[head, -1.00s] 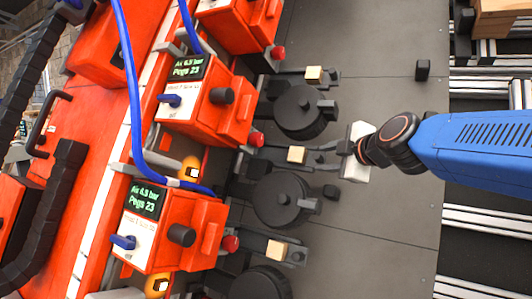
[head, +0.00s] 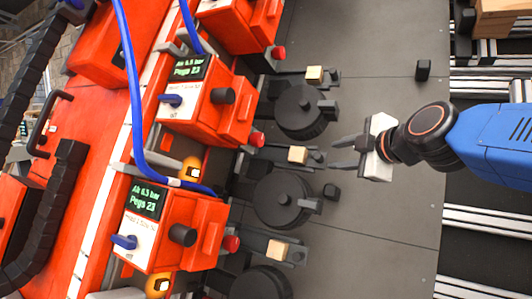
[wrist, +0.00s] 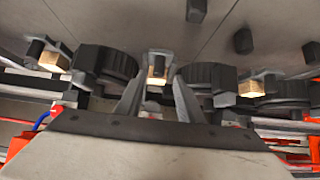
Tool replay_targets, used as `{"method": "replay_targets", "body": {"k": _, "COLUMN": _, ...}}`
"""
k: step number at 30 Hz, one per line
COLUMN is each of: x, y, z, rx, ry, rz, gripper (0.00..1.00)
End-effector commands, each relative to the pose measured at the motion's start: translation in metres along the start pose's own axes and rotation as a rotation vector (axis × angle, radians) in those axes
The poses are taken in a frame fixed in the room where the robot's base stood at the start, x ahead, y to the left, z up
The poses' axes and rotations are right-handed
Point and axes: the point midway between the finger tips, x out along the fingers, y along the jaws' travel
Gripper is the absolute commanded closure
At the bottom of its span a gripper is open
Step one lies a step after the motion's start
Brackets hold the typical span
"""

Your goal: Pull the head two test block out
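Pale wooden blocks sit in grey holders beside the orange heads. The middle test block (head: 298,154) is in line with my gripper (head: 335,153); I cannot read a number marking it as head two. In the head view the two dark fingers are apart and empty, a short gap to the right of that block's holder. In the wrist view my gripper (wrist: 158,84) is also open, with a wooden block (wrist: 156,72) showing between its fingers. Other blocks show above (head: 314,73) and below (head: 278,249) in the head view.
Round black drums (head: 282,200) stand between the blocks. Small black posts (head: 330,191) and (head: 422,70) stand on the grey plate (head: 390,215), which is mostly clear. Orange heads (head: 200,100) and a blue hose (head: 135,100) fill the left. Rails and a wooden crate (head: 503,18) lie right.

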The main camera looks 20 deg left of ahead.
Motion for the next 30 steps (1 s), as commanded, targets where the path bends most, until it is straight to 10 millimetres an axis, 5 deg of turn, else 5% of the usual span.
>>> {"method": "replay_targets", "body": {"k": 11, "x": -0.003, "y": 0.0, "z": 0.0, "rx": -0.001, "ry": 0.0, "rz": 0.001, "gripper": 0.66}}
{"method": "replay_targets", "body": {"k": 30, "x": -0.051, "y": 0.001, "z": -0.01, "rx": 0.0, "ry": 0.0, "rz": 0.002, "gripper": 0.66}}
